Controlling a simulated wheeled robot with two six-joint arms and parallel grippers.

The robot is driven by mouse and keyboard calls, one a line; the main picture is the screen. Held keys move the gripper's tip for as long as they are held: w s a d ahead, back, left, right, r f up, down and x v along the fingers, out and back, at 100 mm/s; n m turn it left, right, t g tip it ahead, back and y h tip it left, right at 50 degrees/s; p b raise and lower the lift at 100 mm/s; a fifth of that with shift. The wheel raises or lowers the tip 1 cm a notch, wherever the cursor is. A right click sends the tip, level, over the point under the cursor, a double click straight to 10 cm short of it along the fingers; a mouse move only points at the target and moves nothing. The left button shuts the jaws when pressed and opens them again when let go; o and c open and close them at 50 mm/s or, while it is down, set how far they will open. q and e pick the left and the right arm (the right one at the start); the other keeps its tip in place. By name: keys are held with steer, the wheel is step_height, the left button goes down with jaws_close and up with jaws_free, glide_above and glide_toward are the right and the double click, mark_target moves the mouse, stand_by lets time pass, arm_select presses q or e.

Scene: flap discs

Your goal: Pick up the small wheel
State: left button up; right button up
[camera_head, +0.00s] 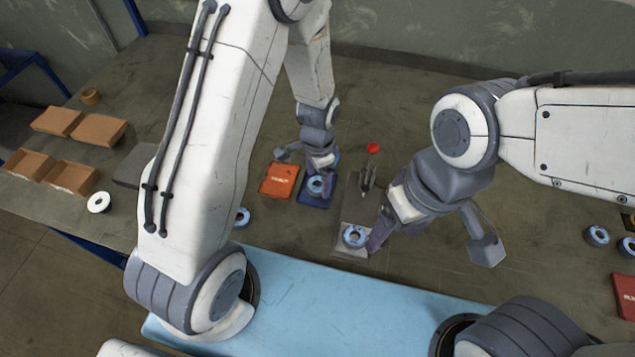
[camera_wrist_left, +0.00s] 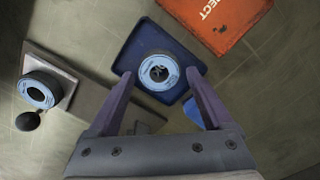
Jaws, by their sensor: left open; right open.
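A small wheel, a blue-faced flap disc (camera_head: 315,184), lies in the dark blue tray (camera_head: 313,202). In the left wrist view the disc (camera_wrist_left: 158,72) sits between the tips of my open left gripper (camera_wrist_left: 158,76), one finger on each side; I cannot tell if they touch it. My left gripper (camera_head: 306,160) is over the tray in the head view. A second disc (camera_head: 354,236) sits on the pale plate (camera_head: 347,250), also in the left wrist view (camera_wrist_left: 40,92). My right gripper (camera_head: 432,242) is open and empty, one finger close beside that disc.
An orange-red box (camera_head: 279,180) lies left of the tray. A red button (camera_head: 373,148) and small fixture (camera_head: 366,182) stand to its right. More discs lie at right (camera_head: 597,236) and left (camera_head: 242,218). Brown boxes (camera_head: 98,129) and a white disc (camera_head: 99,202) are far left.

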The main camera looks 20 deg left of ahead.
arm_select(q)
steer(key=shift+f, duration=0.55)
steer(key=c, duration=1.2)
steer(key=shift+r, duration=0.1)
